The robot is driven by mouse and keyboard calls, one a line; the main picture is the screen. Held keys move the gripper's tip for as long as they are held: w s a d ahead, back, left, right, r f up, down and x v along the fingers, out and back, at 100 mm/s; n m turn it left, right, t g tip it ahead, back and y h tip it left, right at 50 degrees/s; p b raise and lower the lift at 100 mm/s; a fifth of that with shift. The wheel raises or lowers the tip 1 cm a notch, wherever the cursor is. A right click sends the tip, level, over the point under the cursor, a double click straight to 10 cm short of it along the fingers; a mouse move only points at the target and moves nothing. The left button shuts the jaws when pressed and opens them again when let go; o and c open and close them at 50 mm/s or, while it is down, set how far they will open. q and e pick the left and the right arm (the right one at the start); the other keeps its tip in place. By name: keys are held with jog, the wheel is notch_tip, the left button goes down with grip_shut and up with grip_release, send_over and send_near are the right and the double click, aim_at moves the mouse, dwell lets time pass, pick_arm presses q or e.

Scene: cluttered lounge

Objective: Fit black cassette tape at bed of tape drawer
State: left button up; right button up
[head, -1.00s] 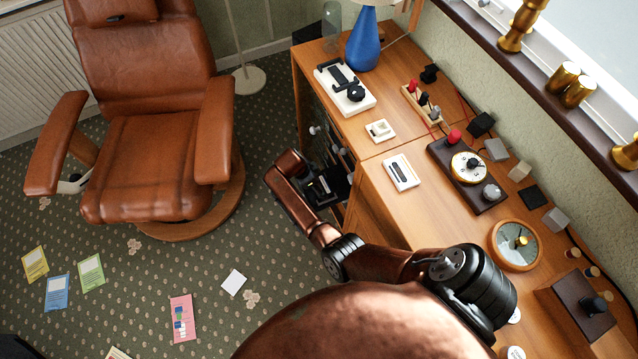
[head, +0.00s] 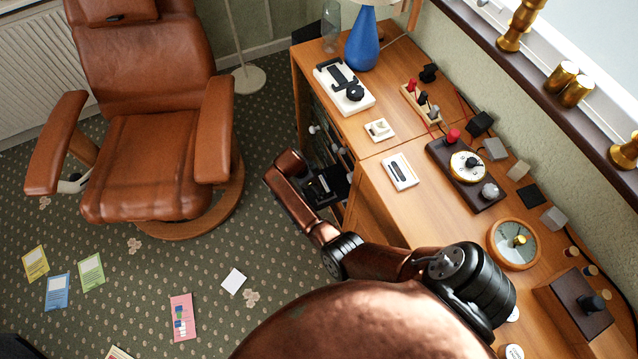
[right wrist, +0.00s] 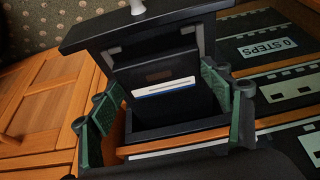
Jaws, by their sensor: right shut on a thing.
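My right gripper (right wrist: 160,98) points down at an open black tape drawer (right wrist: 118,30) with a pale knob, in the desk front. Its green-padded fingers stand on either side of the black cassette tape (right wrist: 165,74), which has a white and blue label. The gripper is shut on the tape, which sits upright or tilted within the drawer opening. I cannot tell whether it touches the drawer bed, which is mostly hidden. In the head view the right gripper (head: 325,187) is small and dark beside the desk, and the tape is hard to make out. My left gripper is not in view.
The wooden desk (head: 375,222) carries a white cassette-like item (head: 400,171), a white device (head: 344,90), a dial box (head: 466,170) and a blue lamp (head: 365,45). Dark film-like strips (right wrist: 270,50) lie right of the drawer. A brown armchair (head: 150,165) stands left; cards lie on the carpet.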

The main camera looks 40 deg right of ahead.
dwell(0.7)
jog(key=shift+f, duration=0.85)
dwell(0.5)
jog(key=o, duration=1.3)
jog(key=v, duration=1.2)
jog(key=shift+f, duration=0.2)
